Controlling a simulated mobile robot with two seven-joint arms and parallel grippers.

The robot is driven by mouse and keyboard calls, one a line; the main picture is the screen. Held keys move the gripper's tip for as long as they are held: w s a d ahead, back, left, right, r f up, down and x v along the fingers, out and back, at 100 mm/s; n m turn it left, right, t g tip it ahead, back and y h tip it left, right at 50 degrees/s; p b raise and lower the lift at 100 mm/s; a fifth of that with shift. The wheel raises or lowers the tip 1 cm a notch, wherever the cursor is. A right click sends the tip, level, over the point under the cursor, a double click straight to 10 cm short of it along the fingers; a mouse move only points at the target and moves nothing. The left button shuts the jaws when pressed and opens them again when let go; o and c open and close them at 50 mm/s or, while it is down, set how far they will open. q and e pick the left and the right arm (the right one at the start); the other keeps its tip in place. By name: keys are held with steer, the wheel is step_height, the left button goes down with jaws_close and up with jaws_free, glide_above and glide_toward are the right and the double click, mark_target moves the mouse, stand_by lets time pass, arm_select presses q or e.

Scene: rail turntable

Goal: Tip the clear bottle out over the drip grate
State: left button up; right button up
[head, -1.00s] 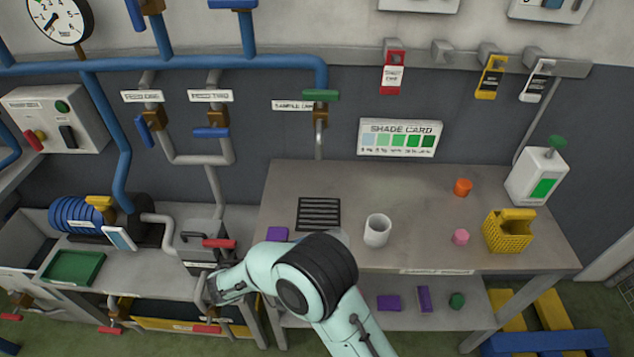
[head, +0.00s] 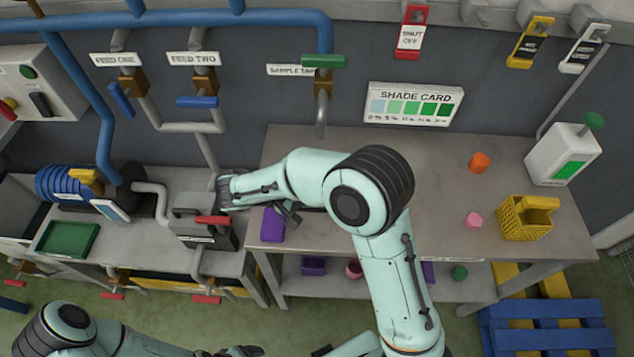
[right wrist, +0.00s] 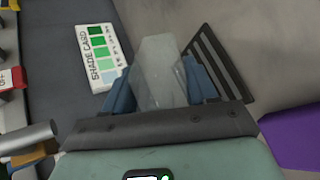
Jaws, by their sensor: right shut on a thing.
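The clear bottle (right wrist: 160,75) is between the blue fingers of my right gripper (right wrist: 162,88) in the right wrist view. The gripper is shut on it. In the head view the right gripper (head: 286,212) is over the left part of the bench, partly behind my forearm, and I cannot make out the bottle there. The dark slatted drip grate (right wrist: 222,62) shows just beyond and right of the bottle in the right wrist view. In the head view my arm covers most of it. I cannot tell the bottle's tilt or its contents. My left gripper (head: 240,351) is at the bottom edge, its fingers unclear.
A purple block (head: 272,225) lies by the bench's left edge. The sample tap (head: 322,95) hangs above the bench (head: 440,160). An orange cup (head: 479,162), a pink object (head: 473,220), a yellow basket (head: 525,220) and a white canister (head: 562,155) stand on the right.

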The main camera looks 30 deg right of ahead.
arm_select(q)
steer(key=shift+s+f+b, duration=0.35)
steer(key=shift+f+b, duration=0.2)
steer(key=shift+f, duration=0.1)
steer(key=shift+s+f+b, duration=0.4)
steer(key=shift+f+b, duration=0.2)
steer(key=shift+s+f+b, duration=0.35)
steer(key=shift+f+b, duration=0.2)
steer(key=shift+f, duration=0.1)
arm_select(e)
steer(key=s+a+y, duration=0.4)
steer(key=s+y, duration=0.4)
steer(key=y, duration=0.4)
steer(key=shift+s+a+r, duration=0.2)
steer(key=shift+a, duration=0.05)
arm_select(q)
steer(key=shift+s, duration=0.1)
